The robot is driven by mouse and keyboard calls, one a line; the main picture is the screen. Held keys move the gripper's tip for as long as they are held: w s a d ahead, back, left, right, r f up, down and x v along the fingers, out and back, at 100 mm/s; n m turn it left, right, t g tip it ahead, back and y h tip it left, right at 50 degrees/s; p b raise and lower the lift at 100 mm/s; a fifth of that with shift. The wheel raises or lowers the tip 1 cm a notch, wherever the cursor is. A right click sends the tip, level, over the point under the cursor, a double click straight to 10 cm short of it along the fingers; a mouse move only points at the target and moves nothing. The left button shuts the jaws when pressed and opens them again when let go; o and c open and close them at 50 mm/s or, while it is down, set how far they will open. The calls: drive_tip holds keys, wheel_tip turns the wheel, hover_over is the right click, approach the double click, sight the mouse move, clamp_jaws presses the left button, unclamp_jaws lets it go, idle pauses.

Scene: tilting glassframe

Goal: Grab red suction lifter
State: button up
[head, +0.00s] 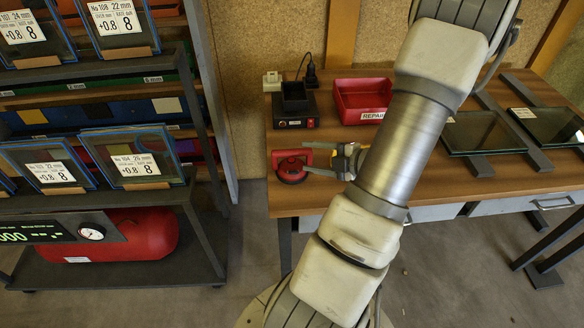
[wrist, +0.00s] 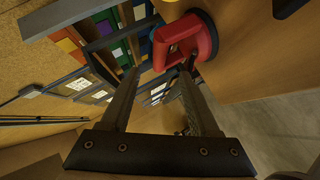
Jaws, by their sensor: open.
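The red suction lifter (head: 291,166) stands on the left end of the wooden table, its round pad down and its handle toward my gripper. My gripper (head: 308,158) is just right of it, with its fingers pointing left at the handle. In the wrist view, my gripper (wrist: 161,68) has its two dark fingers spread apart. The red suction lifter (wrist: 187,38) shows beyond the fingertips, toward the upper right. The right fingertip overlaps the handle's edge; I cannot tell whether they touch. Nothing is held.
Behind the lifter on the table (head: 330,203) stand a black device (head: 294,108) and a red bin (head: 363,98) labelled REPAIR. Glass panes (head: 483,132) lie on dark rails at the right. A rack (head: 105,222) with labelled panes and a red tank (head: 140,236) stands at the left.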

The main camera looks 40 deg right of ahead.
sight(294, 153)
drive_tip(key=x, duration=0.2)
drive_tip(key=b+x, duration=0.1)
drive_tip(key=x, duration=0.2)
drive_tip(key=b+x, duration=0.1)
drive_tip(key=x, duration=0.2)
drive_tip(key=shift+d+f, duration=0.15)
drive_tip(key=shift+d, duration=0.15)
clamp_jaws()
idle(1.1)
